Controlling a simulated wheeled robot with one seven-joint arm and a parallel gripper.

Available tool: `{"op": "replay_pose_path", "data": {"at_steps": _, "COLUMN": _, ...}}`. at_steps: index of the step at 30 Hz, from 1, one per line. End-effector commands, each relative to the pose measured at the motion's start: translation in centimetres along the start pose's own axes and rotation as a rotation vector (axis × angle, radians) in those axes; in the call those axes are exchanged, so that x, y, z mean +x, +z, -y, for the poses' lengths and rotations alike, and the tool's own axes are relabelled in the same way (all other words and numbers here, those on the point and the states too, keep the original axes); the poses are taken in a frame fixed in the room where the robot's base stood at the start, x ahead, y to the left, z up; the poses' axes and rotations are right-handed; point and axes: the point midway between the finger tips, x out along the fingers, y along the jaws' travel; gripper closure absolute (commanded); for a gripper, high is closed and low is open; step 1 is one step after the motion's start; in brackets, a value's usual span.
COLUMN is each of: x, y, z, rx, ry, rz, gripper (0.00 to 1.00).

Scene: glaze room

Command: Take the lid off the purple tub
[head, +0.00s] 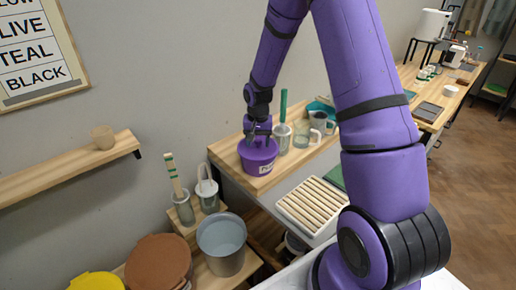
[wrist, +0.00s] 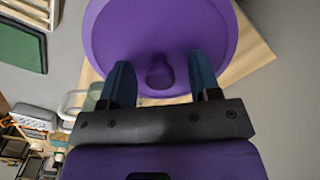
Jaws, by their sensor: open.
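My gripper (wrist: 160,84) is open, one dark finger on each side of the knob, with a gap visible on both sides. In the head view my gripper (head: 257,132) is directly above the tub and hides part of the lid. The lid appears to sit on the tub.
A slatted rack (head: 313,207) lies in front. A grey bucket (head: 222,243) and a brown round container (head: 158,262) stand lower left.

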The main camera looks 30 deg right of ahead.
Motion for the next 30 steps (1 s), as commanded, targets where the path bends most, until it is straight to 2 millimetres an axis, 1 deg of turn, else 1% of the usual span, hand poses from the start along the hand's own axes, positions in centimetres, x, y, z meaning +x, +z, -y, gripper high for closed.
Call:
{"op": "replay_pose_path", "data": {"at_steps": 1, "x": 0.0, "y": 0.0, "z": 0.0, "rx": 0.0, "ry": 0.0, "rz": 0.0, "gripper": 0.45}}
{"op": "replay_pose_path", "data": {"at_steps": 2, "x": 0.0, "y": 0.0, "z": 0.0, "rx": 0.0, "ry": 0.0, "rz": 0.0, "gripper": 0.52}}
{"op": "replay_pose_path", "data": {"at_steps": 3, "x": 0.0, "y": 0.0, "z": 0.0, "rx": 0.0, "ry": 0.0, "rz": 0.0, "gripper": 0.62}}
{"op": "replay_pose_path", "data": {"at_steps": 5, "x": 0.0, "y": 0.0, "z": 0.0, "rx": 0.0, "ry": 0.0, "rz": 0.0, "gripper": 0.75}}
{"op": "replay_pose_path", "data": {"at_steps": 6, "x": 0.0, "y": 0.0, "z": 0.0, "rx": 0.0, "ry": 0.0, "rz": 0.0, "gripper": 0.85}}
{"op": "replay_pose_path", "data": {"at_steps": 7, "x": 0.0, "y": 0.0, "z": 0.0, "rx": 0.0, "ry": 0.0, "rz": 0.0, "gripper": 0.91}}
{"op": "replay_pose_path", "data": {"at_steps": 8, "x": 0.0, "y": 0.0, "z": 0.0, "rx": 0.0, "ry": 0.0, "rz": 0.0, "gripper": 0.95}}
{"op": "replay_pose_path", "data": {"at_steps": 17, "x": -0.1, "y": 0.0, "z": 0.0, "rx": 0.0, "ry": 0.0, "rz": 0.0, "gripper": 0.96}}
{"op": "replay_pose_path", "data": {"at_steps": 22, "x": -0.6, "y": 0.0, "z": 0.0, "rx": 0.0, "ry": -0.001, "rz": -0.001, "gripper": 0.96}}
{"op": "replay_pose_path", "data": {"at_steps": 26, "x": -1.8, "y": 0.0, "z": 0.0, "rx": -0.001, "ry": -0.001, "rz": -0.002, "gripper": 0.96}}
{"op": "replay_pose_path", "data": {"at_steps": 29, "x": -3.2, "y": -0.1, "z": 0.0, "rx": 0.0, "ry": 0.0, "rz": -0.003, "gripper": 0.96}}
{"op": "replay_pose_path", "data": {"at_steps": 30, "x": -4.0, "y": -0.1, "z": 0.0, "rx": 0.001, "ry": -0.001, "rz": -0.004, "gripper": 0.96}}
